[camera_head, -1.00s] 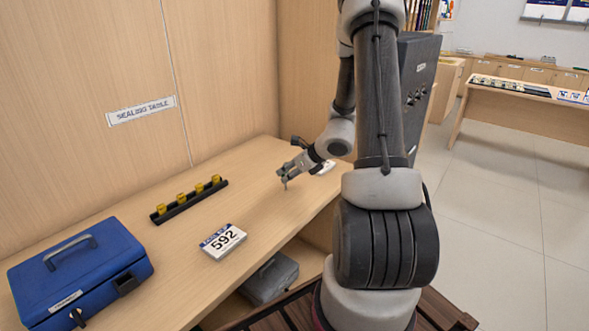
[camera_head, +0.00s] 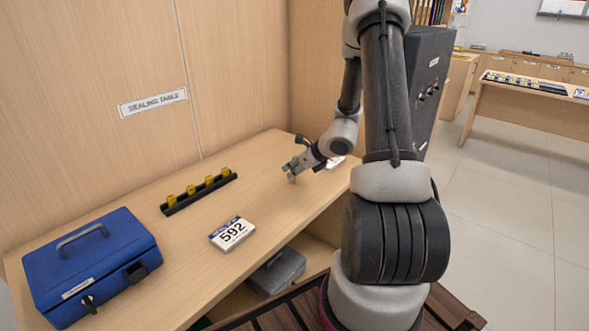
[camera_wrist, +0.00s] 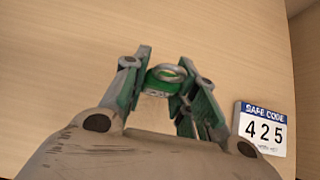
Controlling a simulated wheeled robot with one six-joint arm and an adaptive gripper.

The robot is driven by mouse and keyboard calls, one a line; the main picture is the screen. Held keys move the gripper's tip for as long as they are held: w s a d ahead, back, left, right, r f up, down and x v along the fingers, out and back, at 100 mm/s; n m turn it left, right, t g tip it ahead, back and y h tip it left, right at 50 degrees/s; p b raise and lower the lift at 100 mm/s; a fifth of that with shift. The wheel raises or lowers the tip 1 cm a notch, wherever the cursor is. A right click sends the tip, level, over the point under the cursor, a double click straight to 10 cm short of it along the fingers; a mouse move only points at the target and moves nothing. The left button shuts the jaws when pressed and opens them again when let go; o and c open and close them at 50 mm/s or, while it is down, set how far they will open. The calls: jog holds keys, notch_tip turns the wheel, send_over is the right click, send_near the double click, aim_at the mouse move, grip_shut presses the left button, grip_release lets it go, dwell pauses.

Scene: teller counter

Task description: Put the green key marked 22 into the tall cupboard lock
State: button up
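My gripper (camera_head: 291,172) is above the right part of the sealing table. In the wrist view its two fingers (camera_wrist: 162,92) are closed around a small green key (camera_wrist: 160,84) with a metal ring at its top. Any marking on the key is too small to read. In the head view the key is too small to make out clearly. A tall dark grey cabinet (camera_head: 432,52) stands behind my arm at the right, with several small round fittings on its face. I cannot tell whether this is the tall cupboard or whether one fitting is its lock.
A card reading 425 (camera_wrist: 263,130) lies beside the gripper. On the table (camera_head: 262,205) are a 592 card (camera_head: 232,234), a black rack with yellow pieces (camera_head: 198,191) and a blue box (camera_head: 105,250) with a key in front. A grey box (camera_head: 277,271) is below.

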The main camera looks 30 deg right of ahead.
aim_at(295, 156)
jog(key=shift+r, duration=2.5)
jog(key=shift+c, duration=0.4)
